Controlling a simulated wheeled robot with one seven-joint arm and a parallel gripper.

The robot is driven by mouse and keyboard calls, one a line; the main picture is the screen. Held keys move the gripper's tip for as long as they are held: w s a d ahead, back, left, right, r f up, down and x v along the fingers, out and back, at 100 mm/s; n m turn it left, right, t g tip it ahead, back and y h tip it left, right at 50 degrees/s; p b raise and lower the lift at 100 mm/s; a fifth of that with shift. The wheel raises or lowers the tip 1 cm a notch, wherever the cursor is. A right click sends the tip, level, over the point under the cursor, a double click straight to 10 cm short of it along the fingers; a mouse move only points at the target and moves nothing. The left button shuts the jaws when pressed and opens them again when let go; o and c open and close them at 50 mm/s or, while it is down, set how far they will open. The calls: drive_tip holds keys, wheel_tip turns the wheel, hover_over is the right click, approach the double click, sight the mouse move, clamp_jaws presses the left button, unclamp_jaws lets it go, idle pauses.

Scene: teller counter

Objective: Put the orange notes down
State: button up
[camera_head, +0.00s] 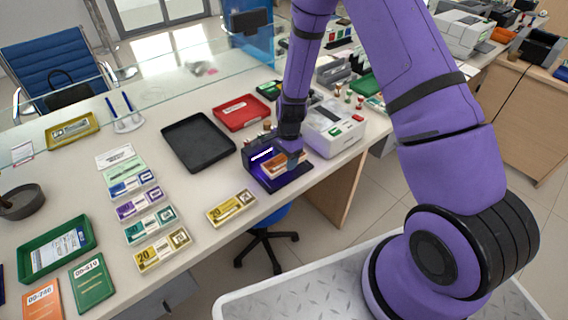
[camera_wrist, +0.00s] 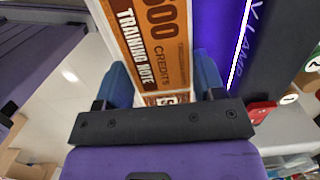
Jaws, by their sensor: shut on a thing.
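The orange notes (camera_head: 284,163) are a bundle marked 500 credits, training note; they also show in the wrist view (camera_wrist: 152,40). My gripper (camera_head: 290,150) is shut on them, with a blue fingertip on each side in the wrist view (camera_wrist: 163,85). The notes are at the dark lamp unit (camera_head: 258,160), over its purple-lit base. Whether they touch the base, I cannot tell. My gripper hides part of the bundle in the head view.
An empty black tray (camera_head: 183,136) and a red tray (camera_head: 228,122) lie left of the lamp. A white machine (camera_head: 336,137) stands close on its right. A yellow bundle (camera_head: 231,208) lies near the counter's front edge. Several colored bundles line up further left, with bare counter between.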

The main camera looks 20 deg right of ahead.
sight(285, 157)
drive_tip(key=shift+w, duration=0.45)
drive_tip(key=shift+f, duration=1.75)
drive_tip(key=shift+s, duration=0.1)
drive_tip(key=o, duration=1)
drive_tip(key=shift+f, duration=0.15)
drive_tip(key=shift+c, duration=0.2)
